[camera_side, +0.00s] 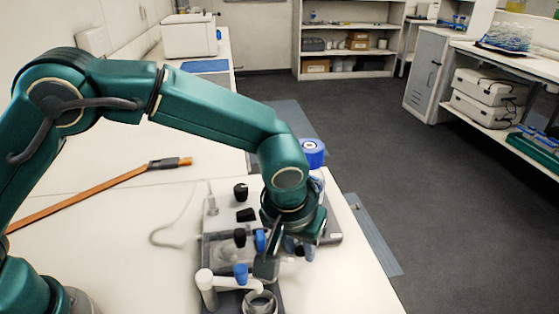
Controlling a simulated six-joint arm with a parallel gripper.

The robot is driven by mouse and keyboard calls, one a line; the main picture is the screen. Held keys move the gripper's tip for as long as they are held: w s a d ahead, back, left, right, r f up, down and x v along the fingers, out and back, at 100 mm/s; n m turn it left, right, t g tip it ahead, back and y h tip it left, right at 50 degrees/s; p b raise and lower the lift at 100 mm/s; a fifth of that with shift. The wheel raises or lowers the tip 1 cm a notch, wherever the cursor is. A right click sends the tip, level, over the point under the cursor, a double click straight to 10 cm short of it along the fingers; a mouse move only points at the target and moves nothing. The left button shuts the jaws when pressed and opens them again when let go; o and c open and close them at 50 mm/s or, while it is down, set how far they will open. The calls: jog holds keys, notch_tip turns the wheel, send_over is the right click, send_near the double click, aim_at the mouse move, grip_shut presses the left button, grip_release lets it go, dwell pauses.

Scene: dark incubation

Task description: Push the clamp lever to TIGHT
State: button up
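A grey bench apparatus (218,252) stands on the white table at bottom centre. It carries black knobs (240,191), a blue part (241,273) and a white post with a sideways arm (206,283). A metal ring (261,303) sits at its near end, cut by the frame's bottom edge. I cannot single out the clamp lever or read any TIGHT marking at this size. My gripper (268,264) points down over the right side of the apparatus, close to the white arm and the ring. Contact and finger opening cannot be made out.
A blue-capped container (312,153) stands behind my wrist. A flat grey device (331,228) lies right of the apparatus. An orange-brown strip (100,195) with a black end lies across the table at left. A thin cable (165,236) curls left of the apparatus. The table's front left is clear.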

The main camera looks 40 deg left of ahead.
jog(key=shift+w+d+n+y, duration=0.15)
jog(key=shift+d+n+y, duration=0.15)
jog(key=shift+d+n, duration=0.5)
jog(key=shift+n, duration=0.4)
jog(key=shift+w+d+n+g+y, duration=0.2)
jog(key=shift+d+n, duration=0.15)
jog(key=shift+n, duration=0.25)
jog(key=shift+w+d+n+g+y, duration=0.1)
jog(key=shift+w+d+n+y, duration=0.15)
jog(key=shift+n, duration=0.35)
jog(key=shift+s, duration=0.1)
jog(key=shift+d, duration=0.1)
jog(key=shift+w+d, duration=0.5)
jog(key=shift+d, duration=0.05)
